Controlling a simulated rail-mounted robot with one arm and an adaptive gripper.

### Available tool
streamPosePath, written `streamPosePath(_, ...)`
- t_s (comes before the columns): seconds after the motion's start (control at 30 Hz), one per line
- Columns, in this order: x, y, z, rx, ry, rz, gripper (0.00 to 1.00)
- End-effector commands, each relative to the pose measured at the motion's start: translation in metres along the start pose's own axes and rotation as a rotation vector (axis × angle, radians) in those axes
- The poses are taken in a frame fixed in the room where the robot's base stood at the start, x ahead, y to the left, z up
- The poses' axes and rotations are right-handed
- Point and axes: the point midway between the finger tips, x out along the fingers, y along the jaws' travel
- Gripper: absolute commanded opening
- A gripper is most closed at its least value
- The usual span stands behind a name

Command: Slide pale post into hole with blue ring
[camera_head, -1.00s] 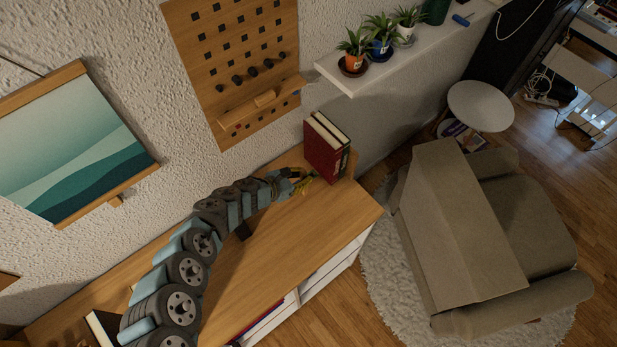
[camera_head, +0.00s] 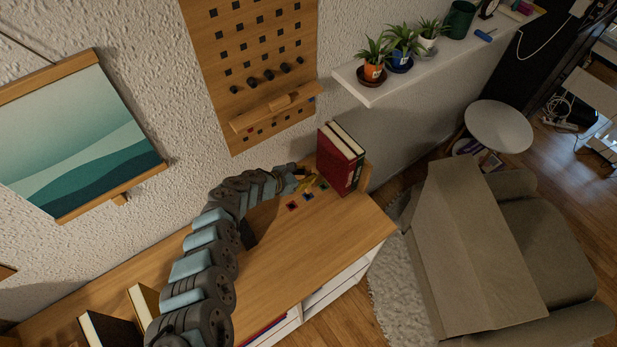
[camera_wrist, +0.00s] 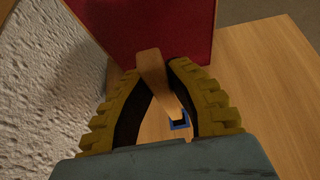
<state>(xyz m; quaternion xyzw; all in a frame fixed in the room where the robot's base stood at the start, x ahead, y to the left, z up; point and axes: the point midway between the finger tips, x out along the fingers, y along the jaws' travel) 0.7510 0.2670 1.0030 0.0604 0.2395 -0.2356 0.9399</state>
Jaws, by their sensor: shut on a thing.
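The pale wooden post (camera_wrist: 152,70) is held between the two yellow fingers of my gripper (camera_wrist: 160,85), which is shut on it. It looks tilted in the wrist view. The blue ring (camera_wrist: 181,125) is a square frame around a dark hole, just past the post's lower end; I cannot tell whether that end touches or enters the hole. In the head view my gripper (camera_head: 309,181) is low over the wooden top, beside the blue ring (camera_head: 308,197). The post is too small to make out there.
A red ring (camera_head: 292,206) and a green ring (camera_head: 323,187) lie either side of the blue one on the wooden cabinet top (camera_head: 290,245). The textured wall runs along the left. The cabinet top's front is clear.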

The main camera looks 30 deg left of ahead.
Motion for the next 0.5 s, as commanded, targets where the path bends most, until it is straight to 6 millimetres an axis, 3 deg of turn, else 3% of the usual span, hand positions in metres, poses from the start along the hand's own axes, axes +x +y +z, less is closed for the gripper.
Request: streamPosePath(0.5, 0.009, -0.001, -0.015, 0.0, 0.0, -0.001, 0.0)
